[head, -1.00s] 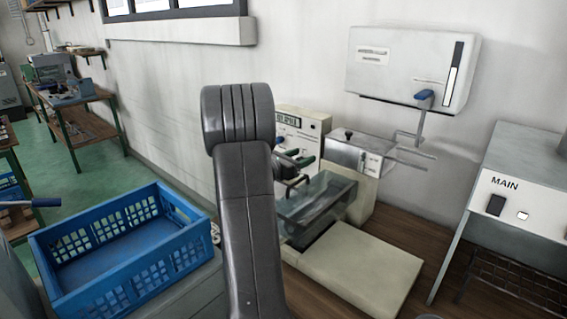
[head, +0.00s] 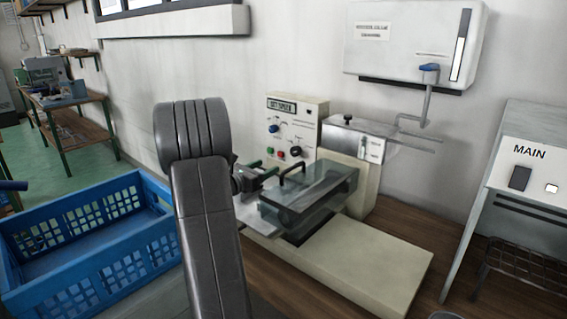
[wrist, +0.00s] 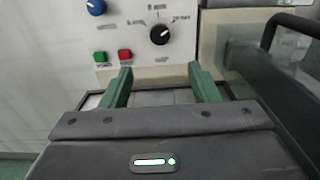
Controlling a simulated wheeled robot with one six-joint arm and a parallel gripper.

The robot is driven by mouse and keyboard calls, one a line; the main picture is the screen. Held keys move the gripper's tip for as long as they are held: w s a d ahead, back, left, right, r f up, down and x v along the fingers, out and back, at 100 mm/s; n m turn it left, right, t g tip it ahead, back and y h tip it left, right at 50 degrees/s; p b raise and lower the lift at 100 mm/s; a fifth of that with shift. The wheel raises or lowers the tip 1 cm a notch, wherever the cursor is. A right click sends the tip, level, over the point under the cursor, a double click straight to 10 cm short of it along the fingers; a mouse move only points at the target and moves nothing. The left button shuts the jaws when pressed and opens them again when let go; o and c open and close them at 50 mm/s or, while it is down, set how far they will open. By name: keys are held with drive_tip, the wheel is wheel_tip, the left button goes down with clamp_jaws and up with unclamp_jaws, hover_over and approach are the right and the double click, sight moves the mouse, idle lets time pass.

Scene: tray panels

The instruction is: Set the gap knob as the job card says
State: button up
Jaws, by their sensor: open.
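A cream machine's control panel (head: 305,112) stands against the wall in the head view. It carries a blue knob (head: 273,128), also at the top left of the wrist view (wrist: 96,7), and a black knob (wrist: 160,33) with a pale pointer mark and printing around it. The lettering is too blurred to tell which is the gap knob. A green button (wrist: 100,57) and a red button (wrist: 125,55) sit below left of the black knob. My gripper (wrist: 160,73) is open and empty, its green fingers pointing at the panel below the black knob. No readable job card shows.
A clear cover (head: 325,190) with a black handle stands right of my gripper. A blue crate (head: 85,215) is at left, a wall box (head: 415,45) with a blue-ended lever above right, and a MAIN switch box (head: 530,165) at far right.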

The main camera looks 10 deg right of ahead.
sight(293, 153)
drive_tip(key=p+x, duration=0.2)
drive_tip(key=x, duration=1.1)
drive_tip(key=shift+w+d, duration=0.2)
drive_tip(key=shift+d, duration=0.05)
drive_tip(key=c, duration=1)
